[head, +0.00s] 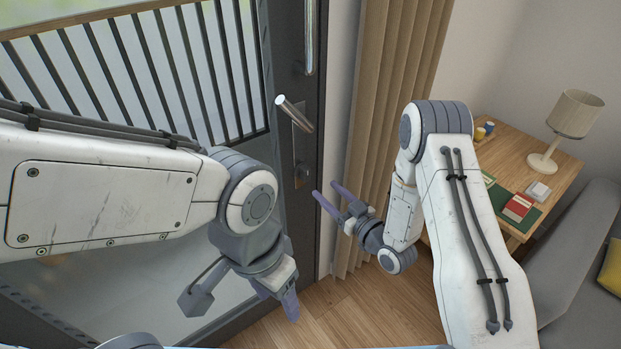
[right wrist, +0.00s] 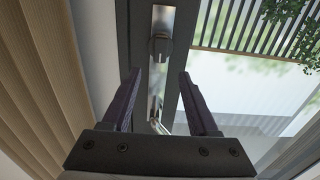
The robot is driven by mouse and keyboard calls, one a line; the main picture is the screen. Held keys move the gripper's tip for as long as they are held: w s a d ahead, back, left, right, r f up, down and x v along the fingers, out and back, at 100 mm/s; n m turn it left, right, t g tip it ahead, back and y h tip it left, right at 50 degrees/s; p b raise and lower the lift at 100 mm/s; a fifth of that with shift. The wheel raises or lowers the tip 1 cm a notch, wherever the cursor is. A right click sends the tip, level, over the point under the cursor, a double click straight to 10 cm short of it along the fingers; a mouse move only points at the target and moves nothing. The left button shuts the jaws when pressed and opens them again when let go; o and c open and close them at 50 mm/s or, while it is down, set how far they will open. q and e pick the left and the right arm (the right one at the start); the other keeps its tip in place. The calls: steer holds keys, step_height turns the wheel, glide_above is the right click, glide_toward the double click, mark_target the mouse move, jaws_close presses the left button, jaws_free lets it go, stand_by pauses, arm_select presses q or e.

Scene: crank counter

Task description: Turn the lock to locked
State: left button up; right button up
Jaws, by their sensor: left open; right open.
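The dark door carries a metal plate (head: 301,144) with a silver lever handle (head: 293,113) and, below it, a small dark lock knob (head: 301,174). In the right wrist view the lock knob (right wrist: 159,48) shows on its bright plate beyond the fingertips; its exact turn is hard to tell. My right gripper (head: 325,190) is open and empty, just right of the knob and apart from it. Its two fingers (right wrist: 158,78) frame the plate in the wrist view, with the lever handle (right wrist: 156,125) between them. My left gripper (head: 240,301) is open and empty, low before the door.
A beige curtain (head: 385,110) hangs right of the door, behind my right arm. A wooden desk (head: 520,155) with a lamp (head: 566,125) and books stands at the right, beside a grey sofa (head: 580,265). Wooden floor (head: 345,310) is clear below the grippers.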

mark_target(308, 173)
steer(key=x, duration=0.8)
steer(key=shift+w+a, duration=0.2)
jaws_close()
